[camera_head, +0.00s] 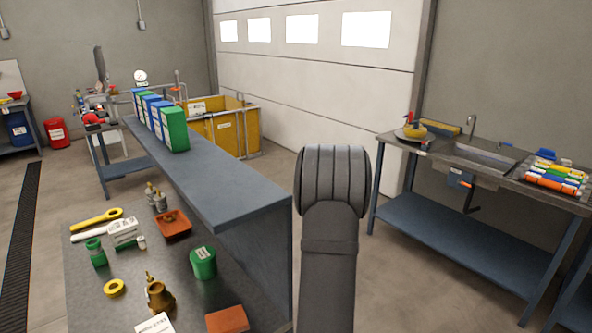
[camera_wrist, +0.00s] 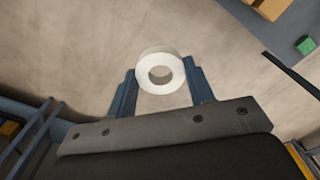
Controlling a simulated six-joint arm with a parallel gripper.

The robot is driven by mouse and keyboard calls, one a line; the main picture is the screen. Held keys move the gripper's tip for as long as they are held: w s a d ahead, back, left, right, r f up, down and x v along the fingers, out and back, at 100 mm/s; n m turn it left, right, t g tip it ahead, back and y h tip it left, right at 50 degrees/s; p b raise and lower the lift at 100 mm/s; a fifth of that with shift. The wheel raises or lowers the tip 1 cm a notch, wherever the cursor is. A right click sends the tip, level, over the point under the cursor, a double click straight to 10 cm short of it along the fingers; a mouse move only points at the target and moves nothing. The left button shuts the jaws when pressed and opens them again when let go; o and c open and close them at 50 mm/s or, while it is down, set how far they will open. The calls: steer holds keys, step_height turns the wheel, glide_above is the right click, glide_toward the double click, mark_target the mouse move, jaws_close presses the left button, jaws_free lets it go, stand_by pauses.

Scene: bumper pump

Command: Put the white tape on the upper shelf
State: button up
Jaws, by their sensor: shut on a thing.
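The white tape (camera_wrist: 158,54) is a white ring with a round hole. It is between the two blue fingers of my gripper (camera_wrist: 160,72), which is shut on it, in the wrist view. Plain grey-brown floor shows behind the tape, so it is held in the air. The upper shelf (camera_head: 220,184) is a long blue-grey board above the workbench in the head view. Its near end is bare. My arm stands up just right of the shelf in the head view and hides my gripper and the tape there.
A row of blue, green and white boxes (camera_head: 174,131) stands on the shelf's far part. The bench (camera_head: 90,290) below holds a yellow tape ring (camera_head: 115,288), a green can (camera_head: 203,263), a brass part (camera_head: 159,297) and an orange tray (camera_head: 173,226). A sink table (camera_head: 430,225) stands right.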

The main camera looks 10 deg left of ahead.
steer(key=w+a+r+n, duration=0.2)
steer(key=w+r, duration=0.1)
steer(key=r, duration=0.8)
steer(key=w+a+r+n, duration=0.2)
steer(key=w+r, duration=0.1)
steer(key=r, duration=0.8)
steer(key=w+a+r+n, duration=0.2)
steer(key=w+r, duration=0.1)
steer(key=r, duration=0.7)
step_height(320, 180, up, 11)
steer(key=s+a+n, duration=0.1)
steer(key=s+a, duration=0.1)
steer(key=s+a+r+n, duration=0.1)
steer(key=s+a+r, duration=0.4)
steer(key=a, duration=0.5)
steer(key=s+a+r, duration=0.3)
steer(key=s+a, duration=0.1)
steer(key=a, duration=0.4)
steer(key=s+a+r, duration=0.3)
steer(key=s+a, duration=0.2)
steer(key=a, duration=0.2)
steer(key=n, duration=0.1)
glide_above(144, 293)
step_height(144, 293, down, 39)
steer(key=shift+s+d+f, duration=0.1)
steer(key=shift+f, duration=2.75)
